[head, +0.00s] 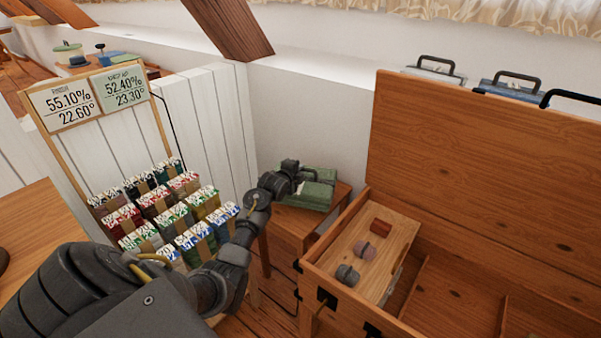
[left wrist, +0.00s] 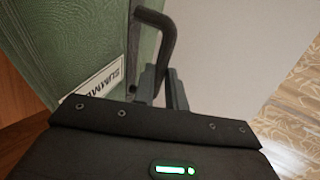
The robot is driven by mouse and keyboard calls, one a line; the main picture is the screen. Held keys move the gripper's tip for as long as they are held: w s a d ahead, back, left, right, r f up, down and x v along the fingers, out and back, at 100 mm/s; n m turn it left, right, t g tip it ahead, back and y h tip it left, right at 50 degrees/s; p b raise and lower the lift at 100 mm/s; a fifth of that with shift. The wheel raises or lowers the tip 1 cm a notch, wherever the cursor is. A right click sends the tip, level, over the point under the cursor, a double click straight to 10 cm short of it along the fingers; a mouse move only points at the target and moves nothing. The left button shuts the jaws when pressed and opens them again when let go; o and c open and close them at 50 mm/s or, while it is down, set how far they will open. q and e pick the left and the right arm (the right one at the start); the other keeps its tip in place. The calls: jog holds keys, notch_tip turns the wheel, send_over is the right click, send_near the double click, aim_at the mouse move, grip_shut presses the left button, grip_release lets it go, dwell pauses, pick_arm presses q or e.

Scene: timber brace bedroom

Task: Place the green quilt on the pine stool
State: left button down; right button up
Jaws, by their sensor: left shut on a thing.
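The green quilt (head: 318,194) is a folded green bundle with a dark handle, at the pine stool (head: 343,192) in the head view. It looks to be resting on the stool top, though a small gap cannot be ruled out. In the left wrist view the green quilt (left wrist: 85,45) fills the left side, with a white label and a dark bent handle. My left gripper (head: 292,178) is shut on that handle; its fingers (left wrist: 162,88) close around it in the left wrist view. My right gripper does not show.
An open wooden chest (head: 345,245) stands right of the stool, with a tray of small rolled items. A rack of coloured packets (head: 165,215) stands on the left, under two number signs (head: 92,95). Handled cases (head: 510,88) sit on the ledge behind the chest lid.

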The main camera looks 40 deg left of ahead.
pick_arm(q)
jog(key=shift+w+a+f, duration=0.15)
jog(key=shift+w+a, duration=0.05)
jog(key=shift+a, duration=0.05)
notch_tip(320, 180, down, 3)
jog(key=shift+r+b, duration=0.1)
jog(key=shift+b, duration=0.35)
jog(key=c, duration=1.7)
grip_release()
jog(key=shift+f, duration=0.3)
jog(key=shift+c, duration=0.2)
jog(key=o, duration=0.3)
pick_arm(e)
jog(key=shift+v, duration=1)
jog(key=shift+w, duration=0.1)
pick_arm(q)
jog(key=shift+s, duration=0.15)
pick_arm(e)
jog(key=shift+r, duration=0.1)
